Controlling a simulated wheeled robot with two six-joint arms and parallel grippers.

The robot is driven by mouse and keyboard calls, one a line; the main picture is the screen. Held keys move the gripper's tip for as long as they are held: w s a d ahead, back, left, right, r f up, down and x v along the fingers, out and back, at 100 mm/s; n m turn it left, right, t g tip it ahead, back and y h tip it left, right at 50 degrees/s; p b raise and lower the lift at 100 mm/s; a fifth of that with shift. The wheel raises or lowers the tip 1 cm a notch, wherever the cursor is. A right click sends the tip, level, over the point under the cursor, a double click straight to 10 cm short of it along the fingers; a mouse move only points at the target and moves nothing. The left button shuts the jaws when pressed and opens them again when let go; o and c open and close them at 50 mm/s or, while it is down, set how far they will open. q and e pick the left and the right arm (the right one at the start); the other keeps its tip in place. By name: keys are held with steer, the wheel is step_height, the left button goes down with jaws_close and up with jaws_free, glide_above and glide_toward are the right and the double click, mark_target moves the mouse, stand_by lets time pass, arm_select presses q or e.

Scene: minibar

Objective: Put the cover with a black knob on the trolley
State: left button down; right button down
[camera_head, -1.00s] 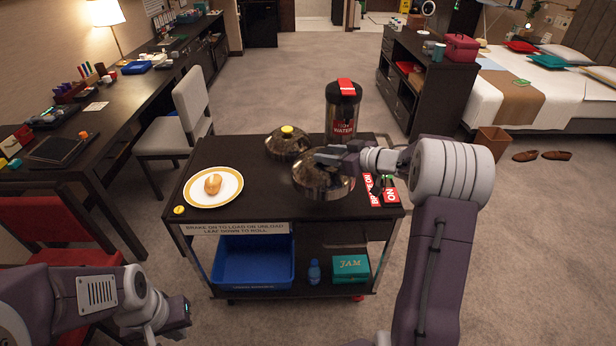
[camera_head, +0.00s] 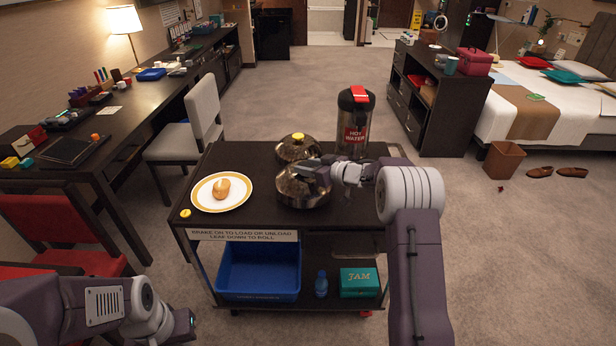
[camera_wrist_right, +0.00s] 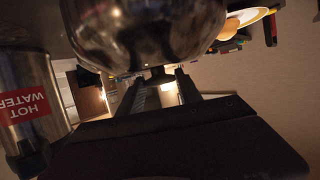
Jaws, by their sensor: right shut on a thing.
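A shiny dome cover (camera_head: 300,194) is over the middle of the trolley top (camera_head: 250,227); I cannot tell whether its rim touches. My right gripper (camera_head: 318,168) reaches in from the right and is shut on its knob, mostly hidden in the head view. In the right wrist view the dome (camera_wrist_right: 145,30) fills the top and a dark knob (camera_wrist_right: 157,76) sits between the fingers. A second dome cover with a yellow knob (camera_head: 298,138) stands just behind. My left gripper (camera_head: 188,325) is low at the left, in front of the trolley; its fingers are not clear.
A plate (camera_head: 242,193) with a bread roll (camera_head: 222,189) lies left of the held cover. A hot water flask (camera_head: 354,125) stands at the back right. The lower shelf holds a blue bin (camera_head: 258,273), a small bottle and a jam box (camera_head: 358,283).

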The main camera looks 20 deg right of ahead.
step_height(320, 180, down, 3)
steer(key=shift+f+b, duration=0.15)
steer(key=shift+b, duration=0.3)
steer(key=c, duration=0.8)
jaws_free()
steer(key=shift+f, duration=0.1)
